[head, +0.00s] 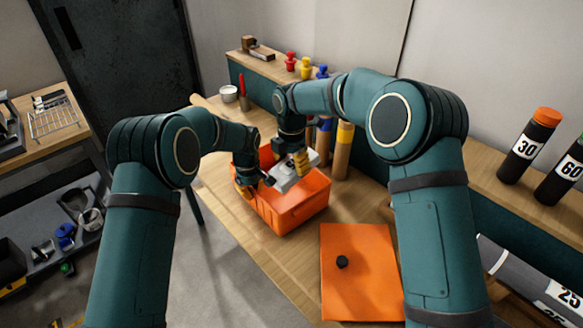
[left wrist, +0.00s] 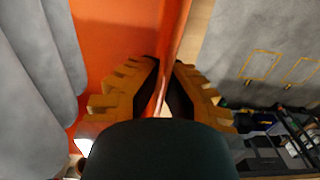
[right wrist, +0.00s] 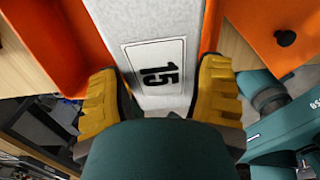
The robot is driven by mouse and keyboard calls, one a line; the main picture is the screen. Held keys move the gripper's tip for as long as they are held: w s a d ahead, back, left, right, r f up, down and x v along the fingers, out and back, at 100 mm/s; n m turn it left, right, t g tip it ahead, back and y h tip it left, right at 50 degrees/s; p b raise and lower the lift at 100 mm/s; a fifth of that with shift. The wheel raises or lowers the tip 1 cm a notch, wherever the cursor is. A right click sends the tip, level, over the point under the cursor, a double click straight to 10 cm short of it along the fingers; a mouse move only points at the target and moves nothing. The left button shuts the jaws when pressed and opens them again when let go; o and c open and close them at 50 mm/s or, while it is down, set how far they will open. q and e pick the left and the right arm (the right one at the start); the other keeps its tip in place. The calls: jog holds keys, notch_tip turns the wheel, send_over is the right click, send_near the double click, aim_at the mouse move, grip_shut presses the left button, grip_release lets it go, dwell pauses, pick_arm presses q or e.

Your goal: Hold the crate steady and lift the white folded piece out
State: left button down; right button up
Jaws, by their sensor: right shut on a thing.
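The orange crate (head: 292,208) stands on the wooden bench. My left gripper (head: 246,186) is at its left wall; in the left wrist view its yellow fingers (left wrist: 166,80) straddle the orange wall (left wrist: 172,35) and close in on it. The white folded piece (head: 284,184) shows at the top of the crate, tilted, its lower part hidden. In the right wrist view the piece (right wrist: 150,25) bears a "15" label. My right gripper (right wrist: 165,95) is shut on it, one finger on each side. In the head view the right gripper (head: 301,160) is over the crate.
An orange sheet (head: 360,285) with a black knob lies on the bench right of the crate. Tubes (head: 343,150) stand behind, and a white cup (head: 229,93) and a red-handled tool stand at the back left. Dark canisters (head: 530,145) stand on the right shelf.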

pick_arm(q)
jog(key=shift+f, duration=0.1)
pick_arm(e)
jog(key=shift+r, duration=0.2)
pick_arm(q)
jog(key=c, duration=1.1)
grip_release()
jog(key=shift+o, duration=0.2)
